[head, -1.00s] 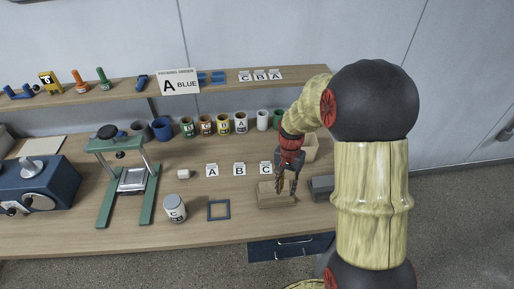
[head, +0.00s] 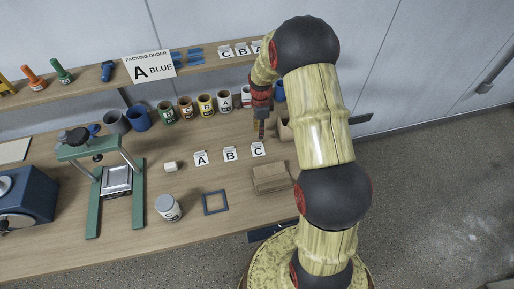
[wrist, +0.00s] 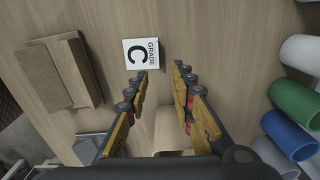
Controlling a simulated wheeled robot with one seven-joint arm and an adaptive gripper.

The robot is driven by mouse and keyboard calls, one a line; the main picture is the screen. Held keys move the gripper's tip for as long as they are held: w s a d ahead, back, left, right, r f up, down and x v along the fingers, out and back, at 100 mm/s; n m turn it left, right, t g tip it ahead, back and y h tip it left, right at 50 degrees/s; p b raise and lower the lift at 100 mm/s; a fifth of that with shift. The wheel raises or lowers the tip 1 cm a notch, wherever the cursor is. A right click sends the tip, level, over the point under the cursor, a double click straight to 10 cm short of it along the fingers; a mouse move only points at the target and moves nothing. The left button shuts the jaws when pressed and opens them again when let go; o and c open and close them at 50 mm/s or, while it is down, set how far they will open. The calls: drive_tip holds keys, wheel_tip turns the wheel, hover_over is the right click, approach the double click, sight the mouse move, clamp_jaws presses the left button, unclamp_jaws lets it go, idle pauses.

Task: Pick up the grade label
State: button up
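Labels A and B are outside the wrist view.
A brown box (head: 270,178) sits in front of label C. Several cups, such as a yellow-banded one (head: 206,105), line the back. A sign (head: 149,67) reads "Packing order A Blue". A blue frame (head: 214,202) and a grey jar (head: 168,208) stand forward.

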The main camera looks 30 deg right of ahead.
sight(257, 143)
drive_tip(key=shift+s+f, duration=0.1)
drive_tip(key=shift+f, duration=0.75)
drive_tip(key=f, duration=0.1)
drive_tip(key=a+f, duration=0.1)
drive_tip(key=f, duration=0.3)
drive_tip(key=shift+w+a+b, duration=0.2)
drive_tip(key=shift+w+b, duration=0.05)
drive_tip(key=shift+b, duration=0.15)
drive_tip(key=shift+c, duration=0.4)
clamp_jaws()
